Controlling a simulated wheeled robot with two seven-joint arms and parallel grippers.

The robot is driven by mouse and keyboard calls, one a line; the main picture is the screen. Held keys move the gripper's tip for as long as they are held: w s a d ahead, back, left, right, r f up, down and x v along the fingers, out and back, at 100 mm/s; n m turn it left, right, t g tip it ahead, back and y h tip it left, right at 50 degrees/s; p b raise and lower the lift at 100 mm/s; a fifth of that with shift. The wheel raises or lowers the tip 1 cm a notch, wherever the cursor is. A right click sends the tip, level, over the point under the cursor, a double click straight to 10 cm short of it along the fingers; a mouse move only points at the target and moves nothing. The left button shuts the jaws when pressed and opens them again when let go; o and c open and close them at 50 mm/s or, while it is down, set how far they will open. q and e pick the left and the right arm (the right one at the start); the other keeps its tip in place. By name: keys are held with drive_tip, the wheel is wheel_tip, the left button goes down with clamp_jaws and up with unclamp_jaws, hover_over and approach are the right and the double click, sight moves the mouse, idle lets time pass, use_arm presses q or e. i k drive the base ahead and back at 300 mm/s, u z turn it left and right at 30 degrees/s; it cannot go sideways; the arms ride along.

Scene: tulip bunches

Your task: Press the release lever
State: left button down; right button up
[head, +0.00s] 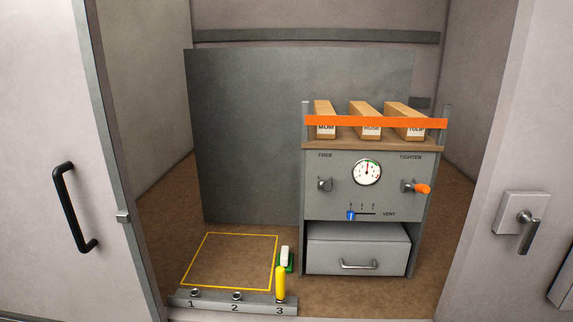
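No part is labelled as a release lever. A grey cabinet (320,208) has a knob (324,185) under the word FREE. An orange-tipped lever (421,189) sits under TIGHTEN and points right. A blue slider (351,215) is at the left end of the VENT scale. On the floor, a yellow lever (281,284) stands upright at position 3 of a grey strip (257,306); sockets 1 (194,292) and 2 (236,296) look empty. Neither of my grippers is in view.
A round gauge (367,172) and a shut-looking drawer (334,250) are on the cabinet. Labelled boxes (365,111) stand on top behind an orange band (375,122). A yellow outline (232,234) marks bare floor. Doors flank the opening.

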sight(325, 185)
drive_tip(key=z, duration=0.5)
drive_tip(key=i, duration=1.3)
drive_tip(key=z, duration=0.75)
